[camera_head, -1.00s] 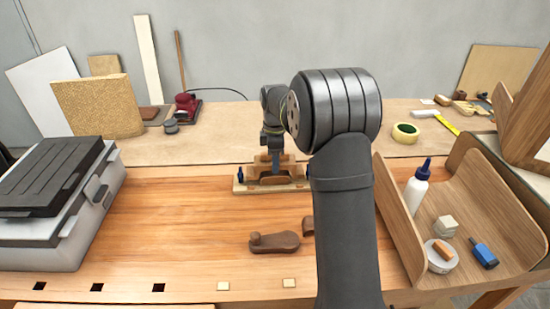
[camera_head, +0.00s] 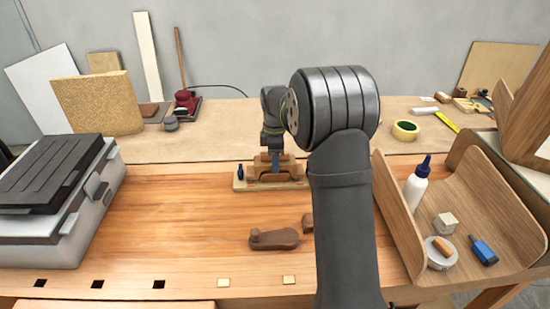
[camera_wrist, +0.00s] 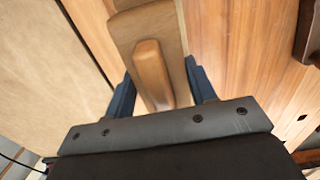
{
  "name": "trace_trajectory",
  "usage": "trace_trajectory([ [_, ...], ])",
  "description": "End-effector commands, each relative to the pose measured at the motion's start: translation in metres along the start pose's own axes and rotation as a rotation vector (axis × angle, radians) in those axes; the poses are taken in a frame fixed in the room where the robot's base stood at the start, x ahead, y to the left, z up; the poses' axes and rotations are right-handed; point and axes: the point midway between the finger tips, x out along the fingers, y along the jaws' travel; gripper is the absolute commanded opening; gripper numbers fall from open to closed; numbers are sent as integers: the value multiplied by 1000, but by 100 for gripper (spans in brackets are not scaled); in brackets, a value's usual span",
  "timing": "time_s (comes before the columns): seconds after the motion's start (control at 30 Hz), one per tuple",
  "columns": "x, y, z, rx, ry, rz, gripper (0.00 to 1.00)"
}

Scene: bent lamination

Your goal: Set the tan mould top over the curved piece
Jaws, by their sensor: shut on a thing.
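The tan mould top (camera_wrist: 124,27) is between the blue fingers of my gripper (camera_wrist: 160,84) in the wrist view, with a rounded raised grip (camera_wrist: 152,72) on it. My gripper is shut on it. In the head view my gripper (camera_head: 276,166) points down at the mould on the bench, and the mould top (camera_head: 258,168) is low over the pale mould base (camera_head: 240,186). The curved piece is mostly hidden between top and base. I cannot tell whether the top touches it.
A dark blue peg (camera_head: 240,172) stands at the left of the base. A brown wooden plane-like tool (camera_head: 274,239) lies in front. A wooden tray (camera_head: 398,222) with a glue bottle (camera_head: 417,185) is at right, a grey case (camera_head: 50,225) at left.

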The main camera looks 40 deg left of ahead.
Motion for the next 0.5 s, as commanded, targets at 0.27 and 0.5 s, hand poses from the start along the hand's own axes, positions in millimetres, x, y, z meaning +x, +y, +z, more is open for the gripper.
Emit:
trace_trajectory([
  [0.27,0,0,0,0,0,1,19],
  [0.5,3,0,0,0,0,0,19],
])
